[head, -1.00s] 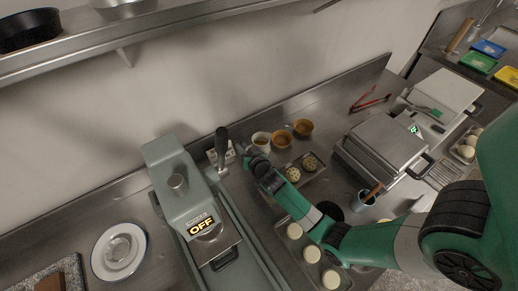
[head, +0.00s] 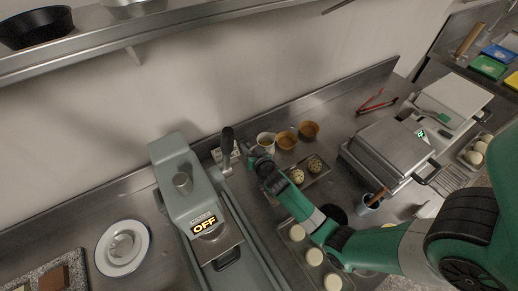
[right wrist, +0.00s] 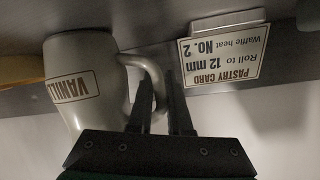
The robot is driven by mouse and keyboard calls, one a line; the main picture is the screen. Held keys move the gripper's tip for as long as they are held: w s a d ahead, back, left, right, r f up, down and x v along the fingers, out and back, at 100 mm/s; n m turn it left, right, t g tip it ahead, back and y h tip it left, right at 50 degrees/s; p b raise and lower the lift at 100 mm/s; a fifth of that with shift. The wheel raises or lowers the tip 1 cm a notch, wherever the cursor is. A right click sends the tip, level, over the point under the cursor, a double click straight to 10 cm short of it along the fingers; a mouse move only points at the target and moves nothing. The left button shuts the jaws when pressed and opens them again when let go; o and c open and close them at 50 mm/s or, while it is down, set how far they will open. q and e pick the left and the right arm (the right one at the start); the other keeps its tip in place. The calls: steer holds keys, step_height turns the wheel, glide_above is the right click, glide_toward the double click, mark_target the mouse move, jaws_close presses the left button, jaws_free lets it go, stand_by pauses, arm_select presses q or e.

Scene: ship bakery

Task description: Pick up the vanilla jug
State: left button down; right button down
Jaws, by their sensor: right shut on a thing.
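The vanilla jug (right wrist: 80,85) is pale with a brown-framed label reading "VANIL…", and it appears upside down in the right wrist view. In the head view the jug (head: 266,137) stands near the back wall, left of two amber cups, partly hidden by my right gripper. My right gripper (right wrist: 157,90) is shut on the jug's handle, which passes between its two dark fingers. In the head view the right gripper (head: 257,153) is at the jug's near side. The jug seems to be at counter level. My left gripper is not in view.
A pastry card (right wrist: 224,52) stands close beside the jug. Amber cups (head: 298,135) stand just right of it. A tray with speckled round pieces (head: 306,170) lies in front. The grey machine reading OFF (head: 190,190) is to the left, with its upright lever (head: 227,145) near the gripper.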

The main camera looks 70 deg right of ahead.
steer(key=shift+r, duration=0.15)
steer(key=shift+r+p, duration=0.3)
steer(key=shift+r, duration=0.35)
steer(key=shift+r+p, duration=0.4)
steer(key=shift+r, duration=0.5)
steer(key=s+a+r+p, duration=0.1)
steer(key=s+r+p, duration=0.1)
steer(key=s+r, duration=0.2)
steer(key=s+a+r+p, duration=0.2)
steer(key=s+r, duration=0.3)
steer(key=s, duration=0.4)
steer(key=shift+s+a+r+p, duration=0.25)
steer(key=shift+r+p, duration=0.05)
steer(key=shift+p, duration=0.2)
